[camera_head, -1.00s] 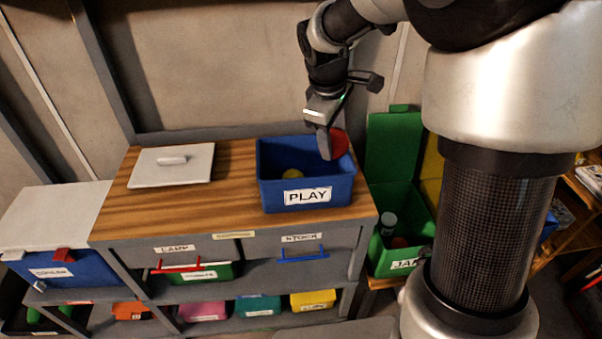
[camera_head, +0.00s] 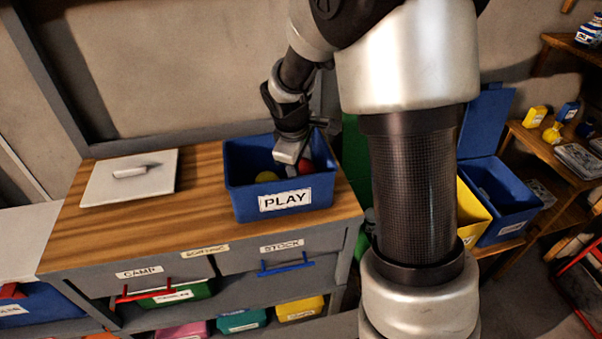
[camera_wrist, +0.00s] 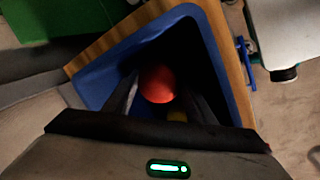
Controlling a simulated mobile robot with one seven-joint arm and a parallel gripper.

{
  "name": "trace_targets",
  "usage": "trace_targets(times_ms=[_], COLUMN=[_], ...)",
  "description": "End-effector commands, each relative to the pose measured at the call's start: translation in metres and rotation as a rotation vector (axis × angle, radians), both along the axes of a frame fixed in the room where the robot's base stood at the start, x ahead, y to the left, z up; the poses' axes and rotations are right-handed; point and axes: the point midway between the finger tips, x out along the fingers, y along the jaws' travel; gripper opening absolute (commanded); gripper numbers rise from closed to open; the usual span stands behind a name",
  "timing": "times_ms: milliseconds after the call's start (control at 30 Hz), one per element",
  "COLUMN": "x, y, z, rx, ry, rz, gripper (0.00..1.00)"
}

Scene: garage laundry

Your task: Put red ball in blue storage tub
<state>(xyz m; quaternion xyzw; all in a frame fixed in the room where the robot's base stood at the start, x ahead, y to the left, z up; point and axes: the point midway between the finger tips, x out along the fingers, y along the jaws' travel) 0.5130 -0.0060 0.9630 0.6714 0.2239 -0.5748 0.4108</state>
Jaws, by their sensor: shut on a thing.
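The red ball (camera_head: 304,166) is between the fingers of my gripper (camera_head: 292,168), which is shut on it. In the wrist view the red ball (camera_wrist: 158,84) shows between the two dark fingers (camera_wrist: 160,95). The blue storage tub labelled PLAY (camera_head: 318,190) stands on the wooden top, open upward. My gripper reaches down into its opening, with the ball inside or just at the level of the rim. The tub's blue wall also shows in the wrist view (camera_wrist: 98,84). A yellow ball (camera_head: 266,177) lies in the tub, partly hidden.
A white lid (camera_head: 105,186) lies on the wooden bench top (camera_head: 130,225) left of the tub. Drawers with red and blue handles are below. A yellow bin (camera_head: 470,212) and another open blue bin (camera_head: 505,205) stand to the right, beyond my arm.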

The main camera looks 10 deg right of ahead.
Motion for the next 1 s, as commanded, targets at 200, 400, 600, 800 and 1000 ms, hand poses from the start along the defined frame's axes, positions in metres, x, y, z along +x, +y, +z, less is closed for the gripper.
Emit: trace_targets(times_ms=[200, 400, 600, 800, 1000], x=[0.000, 0.000, 0.000, 0.000, -0.002], y=[0.000, 0.000, 0.000, 0.000, 0.003], z=[-0.018, -0.019, -0.020, -0.020, -0.001], rx=[0.000, 0.001, 0.000, 0.000, 0.000], ry=[-0.001, -0.001, 0.000, 0.000, -0.004], rz=[0.001, 0.000, 0.000, 0.000, 0.001], gripper=[0.27, 0.27, 0.58, 0.58, 0.58])
